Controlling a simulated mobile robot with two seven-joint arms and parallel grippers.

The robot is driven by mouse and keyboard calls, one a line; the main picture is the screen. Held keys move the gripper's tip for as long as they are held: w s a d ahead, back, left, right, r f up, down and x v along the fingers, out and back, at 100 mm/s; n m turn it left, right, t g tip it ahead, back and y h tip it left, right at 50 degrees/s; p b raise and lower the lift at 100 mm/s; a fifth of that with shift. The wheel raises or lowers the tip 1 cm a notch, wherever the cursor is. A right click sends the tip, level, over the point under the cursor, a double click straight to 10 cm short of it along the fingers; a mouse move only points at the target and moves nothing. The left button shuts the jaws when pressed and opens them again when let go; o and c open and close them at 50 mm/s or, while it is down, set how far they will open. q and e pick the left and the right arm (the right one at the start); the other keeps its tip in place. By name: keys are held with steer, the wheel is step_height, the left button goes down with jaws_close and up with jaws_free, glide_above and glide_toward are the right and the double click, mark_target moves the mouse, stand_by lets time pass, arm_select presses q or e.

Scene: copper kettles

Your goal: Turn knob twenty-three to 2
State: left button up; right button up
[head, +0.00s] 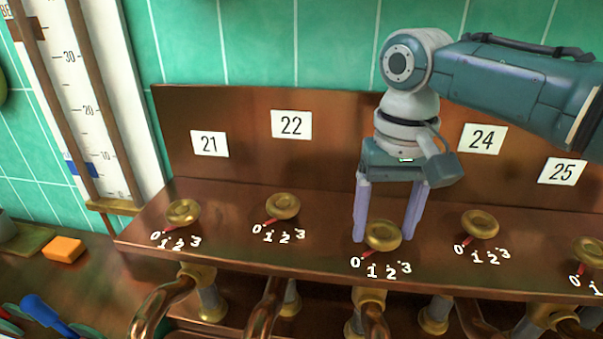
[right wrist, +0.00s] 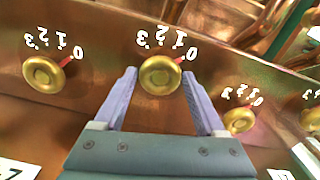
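Knob twenty-three (head: 383,236) is a round brass knob on the copper ledge, between the knobs under plates 22 and 24. It also shows in the right wrist view (right wrist: 161,76). Its red pointer is at 0, seen best in the right wrist view. Its number plate is hidden behind my right gripper. My right gripper (head: 384,233) points down with its two lilac fingers apart, one on each side of knob twenty-three. I cannot tell whether either finger touches it. My left gripper is in neither view.
Neighbouring knobs 22 (head: 283,206) and 24 (head: 479,224) stand to either side, pointers at 0. Copper pipes (head: 262,307) run below the ledge. An orange block (head: 64,249) and a blue-handled tool (head: 45,314) lie at the lower left.

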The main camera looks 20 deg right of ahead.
steer(key=c, duration=0.9)
steer(key=shift+r, duration=0.1)
steer(key=shift+n+p, duration=0.7)
steer(key=shift+n, duration=0.3)
steer(key=n+p, duration=0.1)
steer(key=n, duration=0.1)
steer(key=shift+n, duration=0.3)
steer(key=n+p, duration=0.1)
steer(key=n, duration=0.2)
steer(key=shift+n, duration=2.2)
